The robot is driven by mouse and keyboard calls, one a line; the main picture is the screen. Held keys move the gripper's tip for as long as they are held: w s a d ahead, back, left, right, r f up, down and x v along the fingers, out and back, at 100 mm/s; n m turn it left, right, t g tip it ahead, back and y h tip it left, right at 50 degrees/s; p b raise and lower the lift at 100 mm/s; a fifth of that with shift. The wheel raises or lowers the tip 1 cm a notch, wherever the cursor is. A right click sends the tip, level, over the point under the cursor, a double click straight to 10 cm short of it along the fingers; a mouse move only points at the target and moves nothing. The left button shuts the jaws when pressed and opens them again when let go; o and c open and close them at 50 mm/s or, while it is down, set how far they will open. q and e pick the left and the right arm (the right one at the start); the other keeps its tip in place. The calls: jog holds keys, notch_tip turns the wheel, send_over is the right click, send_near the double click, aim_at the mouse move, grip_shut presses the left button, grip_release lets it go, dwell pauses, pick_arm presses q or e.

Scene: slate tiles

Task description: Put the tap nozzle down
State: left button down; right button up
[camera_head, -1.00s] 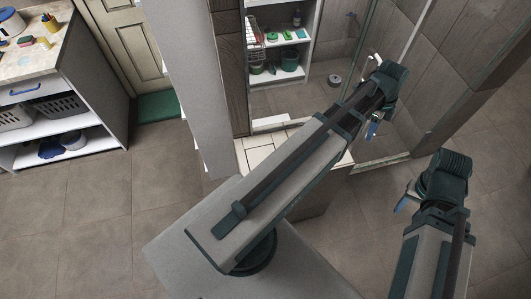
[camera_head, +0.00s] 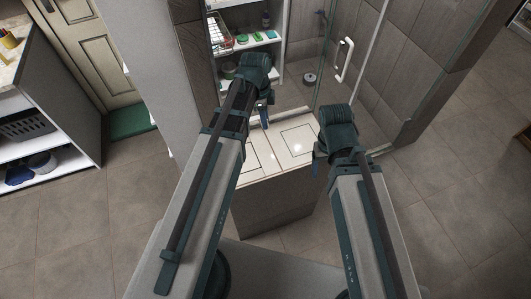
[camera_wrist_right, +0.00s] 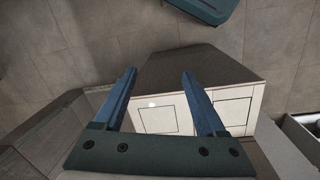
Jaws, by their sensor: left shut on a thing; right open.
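My left gripper (camera_head: 264,115) is over the back left part of a pale-topped bench (camera_head: 297,142) in the head view. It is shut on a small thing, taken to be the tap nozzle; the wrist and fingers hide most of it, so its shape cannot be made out. My right gripper (camera_head: 316,166) is near the right side of the bench. In the right wrist view its two blue fingers (camera_wrist_right: 158,74) are apart with nothing between them, and the bench top (camera_wrist_right: 160,115) shows beyond.
Behind the bench is a shower space with a glass door, a white handle (camera_head: 344,60) and a drain (camera_head: 309,79). White shelves (camera_head: 262,38) hold several small items. A shelf unit (camera_head: 60,165) with a basket stands left. The right floor is clear.

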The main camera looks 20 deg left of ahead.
jog(key=o, duration=0.3)
notch_tip(320, 180, down, 16)
jog(key=b, duration=1.5)
jog(key=shift+f, duration=0.1)
pick_arm(q)
jog(key=s+d+f+n, duration=0.1)
jog(key=s+d+f, duration=0.1)
jog(key=s+f, duration=0.3)
jog(key=s+d+f+n+b, duration=0.1)
jog(key=s+f, duration=0.4)
jog(key=f, duration=0.7)
jog(key=shift+d+n, duration=0.8)
jog(key=shift+d, duration=0.3)
pick_arm(e)
jog(key=shift+o, duration=0.2)
jog(key=shift+f, duration=0.4)
